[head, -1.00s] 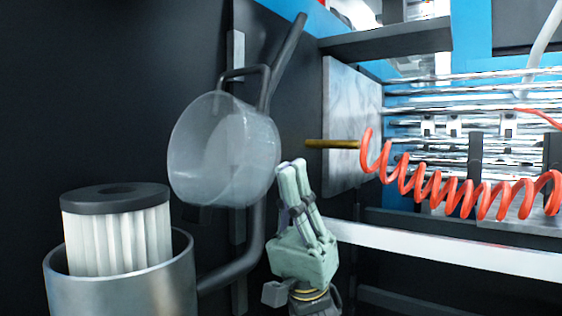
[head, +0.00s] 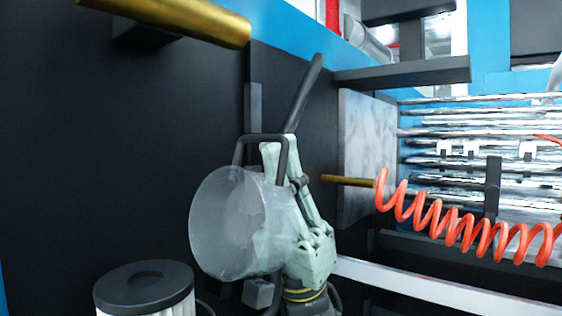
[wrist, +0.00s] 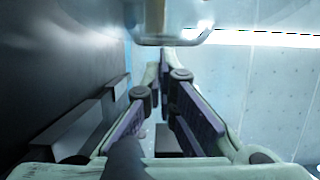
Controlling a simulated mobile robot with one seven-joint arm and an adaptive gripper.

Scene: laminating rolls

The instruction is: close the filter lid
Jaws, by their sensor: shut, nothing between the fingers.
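The filter lid (head: 232,225) is a translucent, bowl-shaped cover with a dark looped handle (head: 240,140). It stands open, tipped on its side above and right of the filter. The white pleated filter has a dark cap (head: 145,286) and shows at the lower left, cut by the frame edge; its housing is out of view. My pale green gripper (head: 279,148) is shut and empty. It points upward at the lid's right side, with its fingertips beside the handle; I cannot tell whether they touch. In the wrist view a clear rounded edge, likely the lid (wrist: 165,20), lies just beyond the fingertips.
A dark wall (head: 100,150) stands behind the lid, with a dark bar (head: 305,95) rising past it. A brass rod (head: 185,20) juts in at the upper left. A coiled red hose (head: 440,225) and metal rollers are to the right.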

